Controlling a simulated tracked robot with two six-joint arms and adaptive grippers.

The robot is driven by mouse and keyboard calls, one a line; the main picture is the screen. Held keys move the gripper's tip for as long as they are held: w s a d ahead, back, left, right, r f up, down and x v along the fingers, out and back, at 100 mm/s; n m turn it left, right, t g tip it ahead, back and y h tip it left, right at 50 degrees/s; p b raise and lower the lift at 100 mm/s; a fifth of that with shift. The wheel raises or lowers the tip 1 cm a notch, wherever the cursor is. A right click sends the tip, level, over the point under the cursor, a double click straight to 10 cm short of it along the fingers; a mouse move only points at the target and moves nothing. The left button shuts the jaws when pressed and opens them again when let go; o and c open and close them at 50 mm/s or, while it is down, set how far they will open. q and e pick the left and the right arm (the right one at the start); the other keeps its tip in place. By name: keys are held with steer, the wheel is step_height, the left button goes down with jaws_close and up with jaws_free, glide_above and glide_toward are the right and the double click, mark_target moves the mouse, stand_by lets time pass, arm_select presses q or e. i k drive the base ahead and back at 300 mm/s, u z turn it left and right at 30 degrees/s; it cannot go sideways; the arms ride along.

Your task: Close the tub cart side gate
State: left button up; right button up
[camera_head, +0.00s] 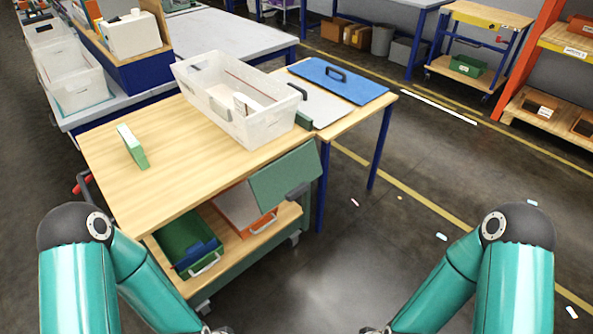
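The tub cart has a light wooden top (185,150) and a wooden lower shelf (255,240). Its side gate (285,178) is a green panel at the right front of the cart, just below the top. The gate stands open, angled out from the frame, with a dark grey handle (298,192) near its lower right corner. A green tub (181,236) and a white and orange tub (238,208) sit on the lower shelf. My two teal arms come in from the bottom left and bottom right, apart from the cart. Both grippers are below the picture's edge.
A translucent bin (225,105) and a small green and white block (132,148) stand on the cart top. A table with a blue panel (338,79) adjoins it at the back right. Small scraps lie on the floor at right. The floor (340,270) before the gate is mostly clear.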

mark_target(287, 178)
steer(key=u, duration=0.1)
steer(key=k, duration=0.9)
steer(key=u, duration=0.65)
steer(key=i, duration=1.65)
steer(key=z, duration=0.05)
